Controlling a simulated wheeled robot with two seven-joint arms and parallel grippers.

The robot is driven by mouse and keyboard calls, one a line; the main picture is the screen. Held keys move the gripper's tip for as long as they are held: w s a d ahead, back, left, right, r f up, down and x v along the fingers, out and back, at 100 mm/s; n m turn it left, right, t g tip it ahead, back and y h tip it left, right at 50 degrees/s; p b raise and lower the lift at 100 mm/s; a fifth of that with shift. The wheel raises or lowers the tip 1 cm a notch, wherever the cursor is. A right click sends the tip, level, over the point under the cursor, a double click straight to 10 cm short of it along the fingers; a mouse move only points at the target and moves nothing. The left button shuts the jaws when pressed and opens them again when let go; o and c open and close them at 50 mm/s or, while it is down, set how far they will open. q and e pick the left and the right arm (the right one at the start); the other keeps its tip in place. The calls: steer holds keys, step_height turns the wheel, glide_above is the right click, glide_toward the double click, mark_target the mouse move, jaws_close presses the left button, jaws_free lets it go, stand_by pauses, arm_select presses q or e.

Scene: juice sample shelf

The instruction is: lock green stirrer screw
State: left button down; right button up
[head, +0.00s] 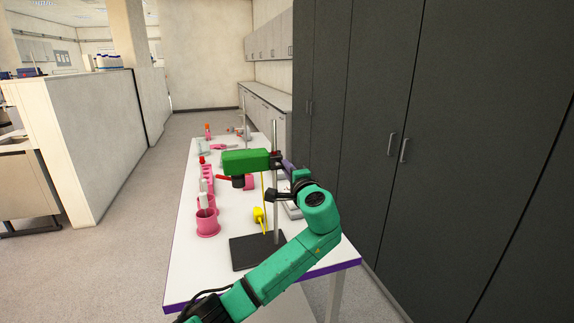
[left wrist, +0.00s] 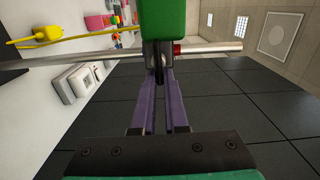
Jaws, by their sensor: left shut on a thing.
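The green stirrer (head: 247,161) is a green box mounted on an upright metal rod (head: 275,205) that rises from a dark base plate (head: 250,252). A dark clamp joins it to the rod. In the left wrist view the green stirrer body (left wrist: 162,18) is at the top centre, and the rod (left wrist: 100,57) runs across the picture. My left gripper (head: 288,166) is at the clamp side of the stirrer. In the left wrist view its purple fingers (left wrist: 158,75) are shut on the small dark stirrer screw (left wrist: 157,67), mostly hidden between the tips. My right gripper is not in view.
A yellow stirrer part (head: 259,215) hangs near the rod. Pink beakers (head: 207,225) and red-topped items stand along the left of the white table (head: 190,270). Dark cabinets (head: 400,100) stand close on the right. A white device (left wrist: 83,80) lies beside the rod.

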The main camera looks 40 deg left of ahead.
arm_select(q)
steer(key=shift+r+m, duration=0.1)
steer(key=shift+m, duration=0.2)
steer(key=c, duration=0.9)
jaws_free()
steer(key=shift+c, duration=0.2)
steer(key=shift+d, duration=0.1)
steer(key=b+v, duration=0.4)
steer(key=v, duration=1)
steer(key=shift+d+b, duration=0.2)
steer(key=shift+b, duration=0.1)
steer(key=shift+s, duration=0.1)
